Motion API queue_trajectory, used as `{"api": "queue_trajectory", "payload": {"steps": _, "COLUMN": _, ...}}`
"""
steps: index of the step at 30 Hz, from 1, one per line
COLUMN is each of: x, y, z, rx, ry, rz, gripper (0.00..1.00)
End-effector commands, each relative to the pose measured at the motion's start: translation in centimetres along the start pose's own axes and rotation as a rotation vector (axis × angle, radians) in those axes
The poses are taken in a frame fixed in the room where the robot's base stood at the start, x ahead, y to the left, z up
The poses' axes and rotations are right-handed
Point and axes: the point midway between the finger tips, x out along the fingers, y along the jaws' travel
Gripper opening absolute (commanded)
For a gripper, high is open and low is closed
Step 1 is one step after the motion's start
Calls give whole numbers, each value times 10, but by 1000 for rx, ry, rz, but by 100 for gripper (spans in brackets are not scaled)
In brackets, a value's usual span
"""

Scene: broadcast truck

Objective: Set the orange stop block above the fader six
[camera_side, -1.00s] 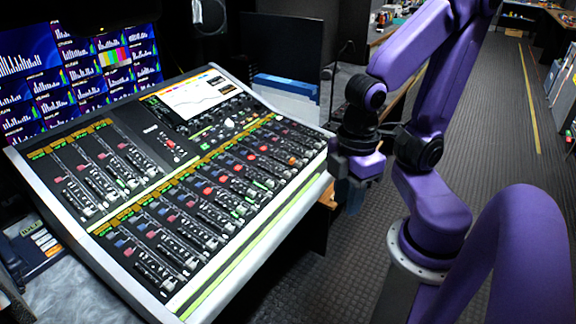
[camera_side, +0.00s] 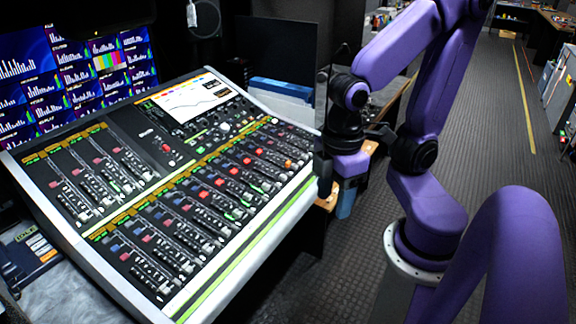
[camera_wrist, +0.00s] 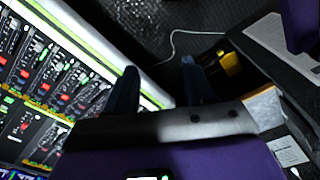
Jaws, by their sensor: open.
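The mixing console (camera_side: 257,243) fills the left and middle of the side view, with two banks of faders. A small orange piece (camera_side: 288,163) sits near the right end of the lower bank; it is too small to tell whether it is the stop block. I cannot make out which fader is number six. My gripper (camera_side: 345,203) hangs just off the console's right edge, over the gap by the floor. In the wrist view my gripper (camera_wrist: 159,68) is open and empty, its two dark blue fingers apart. The console's faders (camera_wrist: 60,85) lie left of the fingers there.
Monitors (camera_side: 75,75) stand behind the console. A yellow and black object (camera_wrist: 230,62) and a pale cable (camera_wrist: 185,36) lie beyond the fingers in the wrist view.

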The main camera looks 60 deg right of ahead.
Motion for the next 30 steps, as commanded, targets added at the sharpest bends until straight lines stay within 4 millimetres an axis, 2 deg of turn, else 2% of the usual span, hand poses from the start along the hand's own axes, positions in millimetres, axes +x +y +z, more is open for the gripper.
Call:
{"api": "queue_trajectory", "payload": {"steps": 5, "x": -5, "y": 46, "z": -32, "rx": 146, "ry": -5, "rz": 5, "gripper": 53}}
{"api": "queue_trajectory", "payload": {"steps": 9, "x": -7, "y": 93, "z": -50, "rx": 266, "ry": -10, "rz": 9, "gripper": 53}}
{"api": "queue_trajectory", "payload": {"steps": 16, "x": -5, "y": 182, "z": -57, "rx": 462, "ry": -14, "rz": 13, "gripper": 53}}
{"api": "queue_trajectory", "payload": {"steps": 20, "x": -1, "y": 236, "z": -46, "rx": 573, "ry": -17, "rz": 14, "gripper": 53}}
{"api": "queue_trajectory", "payload": {"steps": 23, "x": 3, "y": 276, "z": -29, "rx": 658, "ry": -21, "rz": 14, "gripper": 53}}
{"api": "queue_trajectory", "payload": {"steps": 26, "x": 8, "y": 316, "z": -6, "rx": 744, "ry": -22, "rz": 15, "gripper": 53}}
{"api": "queue_trajectory", "payload": {"steps": 30, "x": 18, "y": 365, "z": 37, "rx": 862, "ry": -24, "rz": 15, "gripper": 53}}
